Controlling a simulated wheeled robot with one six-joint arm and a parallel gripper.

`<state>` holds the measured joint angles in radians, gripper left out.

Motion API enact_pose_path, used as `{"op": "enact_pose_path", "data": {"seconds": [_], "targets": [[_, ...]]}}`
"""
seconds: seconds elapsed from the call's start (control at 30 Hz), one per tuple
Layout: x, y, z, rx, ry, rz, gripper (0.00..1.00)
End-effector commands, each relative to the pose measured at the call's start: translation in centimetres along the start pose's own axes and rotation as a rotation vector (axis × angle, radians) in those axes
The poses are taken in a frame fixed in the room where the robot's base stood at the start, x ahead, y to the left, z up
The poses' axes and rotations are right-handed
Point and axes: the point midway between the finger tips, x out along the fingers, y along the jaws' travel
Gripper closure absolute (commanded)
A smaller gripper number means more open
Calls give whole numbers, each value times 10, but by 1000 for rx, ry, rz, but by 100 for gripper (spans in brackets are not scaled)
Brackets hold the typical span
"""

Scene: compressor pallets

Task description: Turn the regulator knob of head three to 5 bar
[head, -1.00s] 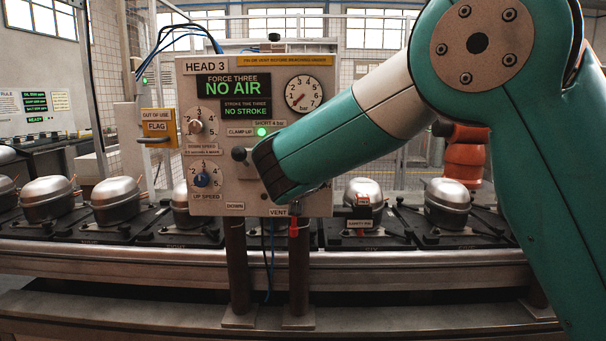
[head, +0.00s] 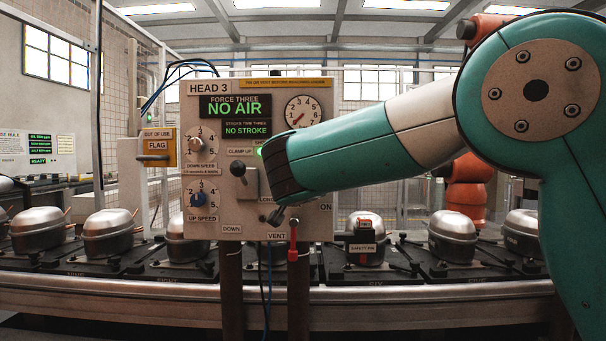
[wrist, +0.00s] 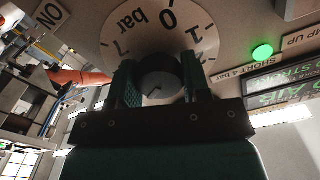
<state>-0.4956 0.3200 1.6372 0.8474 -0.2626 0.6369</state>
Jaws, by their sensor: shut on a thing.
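The head three panel (head: 215,160) stands ahead with a display reading FORCE THREE NO AIR. Its round bar gauge (head: 303,112) has the needle at the lower left, at the low end. In the wrist view the dark regulator knob (wrist: 160,75) sits in a round scale plate (wrist: 112,28), seen upside down, with 0, 1, 7 and "bar" readable. My gripper (wrist: 160,84) is shut on the knob, one finger on each side. The knob's pointer setting cannot be made out. In the head view my wrist hides the knob and fingers.
Left of my wrist are the down speed knob (head: 197,145), the blue up speed knob (head: 198,199) and a black-balled lever (head: 238,168). A red vent handle (head: 293,250) hangs below. A green lamp (wrist: 262,52) is lit close by. Compressors (head: 108,230) line the conveyor.

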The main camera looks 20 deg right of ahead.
Motion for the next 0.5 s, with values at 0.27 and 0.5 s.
{"op": "enact_pose_path", "data": {"seconds": [0.27, 0.5], "targets": [[0, 0, -1, 0, 1, 0, 34], [0, 0, 0, -1, 1, 0, 31]]}}
